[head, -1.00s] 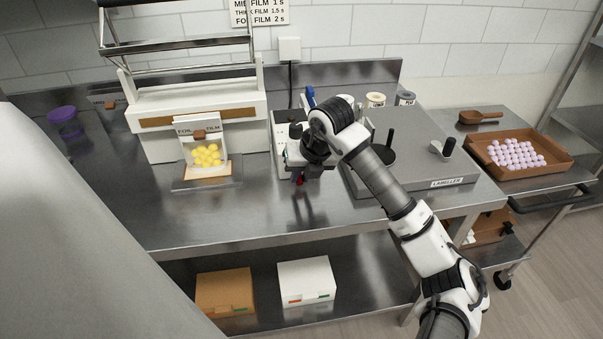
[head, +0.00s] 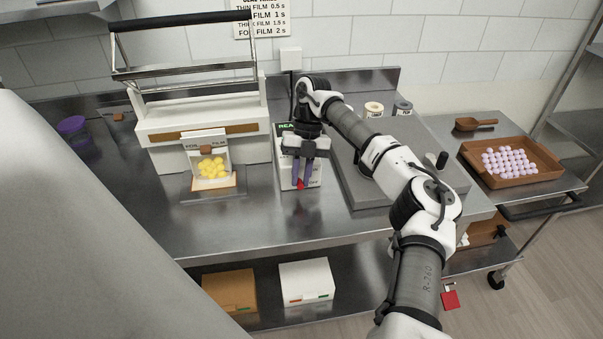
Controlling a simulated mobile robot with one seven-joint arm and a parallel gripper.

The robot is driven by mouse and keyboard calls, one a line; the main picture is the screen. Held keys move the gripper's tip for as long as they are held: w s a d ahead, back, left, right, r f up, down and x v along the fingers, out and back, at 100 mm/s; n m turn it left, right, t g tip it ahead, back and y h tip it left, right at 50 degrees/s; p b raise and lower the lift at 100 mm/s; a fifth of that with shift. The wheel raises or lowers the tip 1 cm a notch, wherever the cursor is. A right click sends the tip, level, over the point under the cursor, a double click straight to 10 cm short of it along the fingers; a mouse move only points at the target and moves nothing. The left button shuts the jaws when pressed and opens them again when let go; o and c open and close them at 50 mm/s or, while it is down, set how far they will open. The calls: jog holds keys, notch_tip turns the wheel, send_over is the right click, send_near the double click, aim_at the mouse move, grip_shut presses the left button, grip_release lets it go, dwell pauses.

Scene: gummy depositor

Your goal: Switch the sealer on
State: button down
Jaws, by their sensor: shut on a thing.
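The sealer (head: 165,128) is the white machine at the left of the bench, with its barred arm raised. A pouch of yellow gummies (head: 213,168) stands on the small tray at its front. To its right is a white control box (head: 284,172), with part of a green label or display (head: 286,127) showing. My gripper (head: 299,183) points down at the box's front, its dark fingers closed on a small red part (head: 300,184), which looks like a switch. The fingers and wrist hide much of the box's face, so the switch position cannot be told.
A brown tray of pink sweets (head: 525,171) and a scoop (head: 475,124) are on the right-hand cart. Bare bench (head: 225,225) lies in front. A film-time chart (head: 262,18) hangs behind.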

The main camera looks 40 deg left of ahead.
jog(key=shift+w+a+r+g+h, duration=0.15)
jog(key=shift+a+g+h, duration=0.05)
jog(key=shift+g+h, duration=0.25)
dwell(0.4)
jog(key=c, duration=1.4)
grip_release()
jog(key=shift+o, duration=0.2)
jog(key=shift+r, duration=0.1)
